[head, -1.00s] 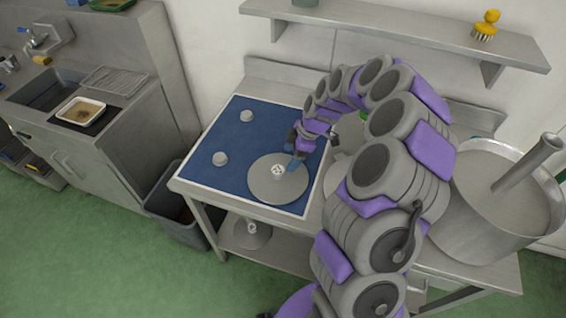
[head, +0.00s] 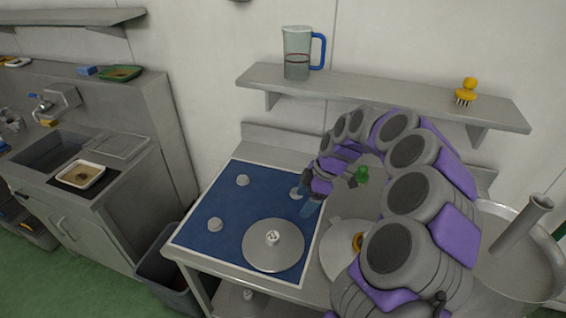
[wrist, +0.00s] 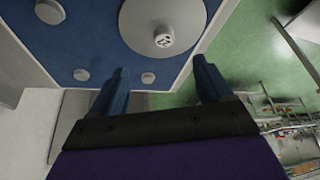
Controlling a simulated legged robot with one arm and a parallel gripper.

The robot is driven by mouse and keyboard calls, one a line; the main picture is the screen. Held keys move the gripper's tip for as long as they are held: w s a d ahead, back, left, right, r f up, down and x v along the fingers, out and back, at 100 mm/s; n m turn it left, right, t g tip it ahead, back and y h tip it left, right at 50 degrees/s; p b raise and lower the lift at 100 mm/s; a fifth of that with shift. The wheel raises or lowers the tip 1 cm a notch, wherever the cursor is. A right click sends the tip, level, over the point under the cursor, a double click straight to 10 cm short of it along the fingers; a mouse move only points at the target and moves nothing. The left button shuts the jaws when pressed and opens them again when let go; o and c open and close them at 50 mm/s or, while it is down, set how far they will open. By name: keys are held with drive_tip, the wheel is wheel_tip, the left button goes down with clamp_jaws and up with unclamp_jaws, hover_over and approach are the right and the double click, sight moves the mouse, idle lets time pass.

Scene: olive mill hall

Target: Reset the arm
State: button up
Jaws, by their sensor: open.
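My gripper (head: 308,203) is above the right edge of the blue mat (head: 207,240) on the metal table. It is open, with nothing between its blue fingers in the wrist view (wrist: 160,84). A round grey disc with a white knob (head: 262,256) lies on the mat, in front of the gripper in the head view. The disc also shows at the top of the wrist view (wrist: 135,25).
A large steel pot (head: 520,262) stands at the right. A wall shelf (head: 380,98) holds a clear jug with a blue handle (head: 297,55) and a yellow brush (head: 467,91). A sink counter (head: 95,205) and a grey bin (head: 165,275) are to the left.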

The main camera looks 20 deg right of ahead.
drive_tip(key=s+a+r+m+g+h, duration=0.1)
drive_tip(key=s+a+r+m, duration=0.3)
drive_tip(key=s+a+r, duration=0.8)
drive_tip(key=s+d+f+m+h, duration=0.1)
drive_tip(key=s+m, duration=0.5)
drive_tip(key=s, duration=0.6)
drive_tip(key=s+d+f+m+g+h, duration=0.1)
drive_tip(key=s+m, duration=0.4)
drive_tip(key=s, duration=0.8)
drive_tip(key=shift+d+f+m+g+h, duration=0.3)
drive_tip(key=shift+d+f+m+h, duration=0.1)
drive_tip(key=shift+d+f+h, duration=0.35)
